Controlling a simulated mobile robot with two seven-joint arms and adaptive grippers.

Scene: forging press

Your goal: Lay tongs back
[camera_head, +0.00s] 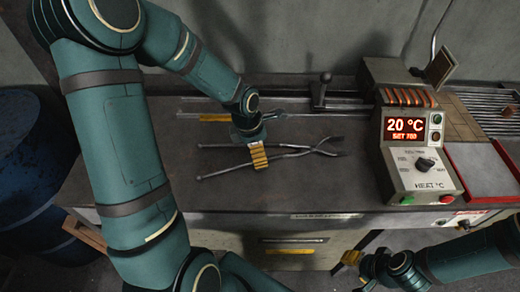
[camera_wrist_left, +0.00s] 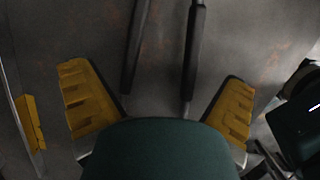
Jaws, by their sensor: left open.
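The tongs (camera_head: 300,151) lie on the dark bench top, with jaws to the right and two long handles spread to the left. My left gripper (camera_head: 258,157) is over the handles, short of the pivot, and partly hides them. In the left wrist view the open gripper (camera_wrist_left: 157,85) has one yellow finger on each side, and both tong handles (camera_wrist_left: 194,45) run between them without visible finger contact. My right gripper (camera_head: 352,258) is low at the front right, off the bench edge; its finger gap is too small to judge.
A heat control box (camera_head: 420,165) reading 20 °C stands on the right of the bench (camera_head: 310,190). A rail with an upright lever (camera_head: 321,90) runs along the back. A yellow strip (camera_head: 215,117) lies behind the tongs. A blue drum (camera_head: 25,160) stands at the left.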

